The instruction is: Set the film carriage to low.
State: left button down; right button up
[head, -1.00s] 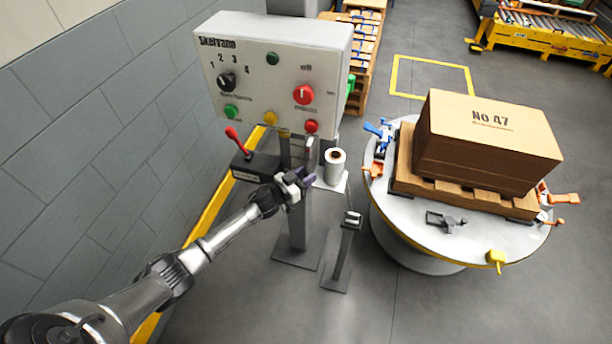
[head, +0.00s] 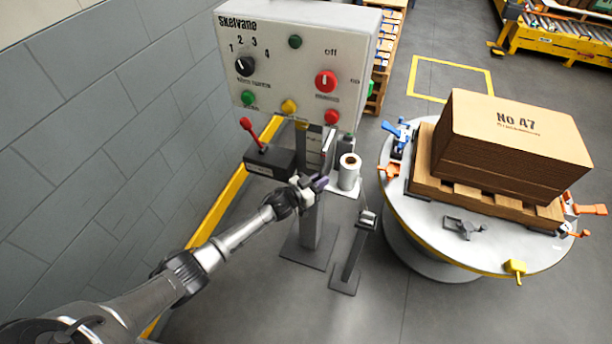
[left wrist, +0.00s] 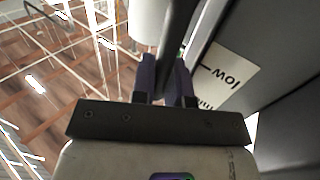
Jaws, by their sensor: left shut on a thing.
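The film carriage carries a white film roll (head: 349,172) on a small plate beside the grey post (head: 311,222) under the control box. A pale label strip (head: 313,143) shows on the post above my gripper. My left gripper (head: 318,183) is at the carriage, just left of the roll. In the left wrist view its purple fingers (left wrist: 166,78) are shut around a dark bar (left wrist: 178,35), apparently the carriage handle. The "low" label (left wrist: 226,78) is close to the right of the fingers there. The roll (left wrist: 146,20) shows partly behind. My right gripper is not in view.
The control box (head: 300,65) has a dial, a red knob and several buttons. A black box with a red lever (head: 258,138) is left of the post. A short stand (head: 352,250) is in front. A round table (head: 400,225) with a loaded pallet is right.

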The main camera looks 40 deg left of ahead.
pick_arm(q)
notch_tip(320, 180, down, 6)
jog(key=b, duration=0.3)
jog(key=shift+f, duration=0.5)
jog(key=shift+s+f, duration=0.1)
jog(key=shift+f, duration=0.15)
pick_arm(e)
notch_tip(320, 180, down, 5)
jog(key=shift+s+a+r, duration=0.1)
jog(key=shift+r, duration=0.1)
pick_arm(q)
jog(key=shift+a, duration=0.1)
jog(key=c, duration=1.4)
grip_release()
jog(key=shift+c, duration=0.2)
jog(key=o, duration=0.3)
jog(key=shift+r, duration=0.2)
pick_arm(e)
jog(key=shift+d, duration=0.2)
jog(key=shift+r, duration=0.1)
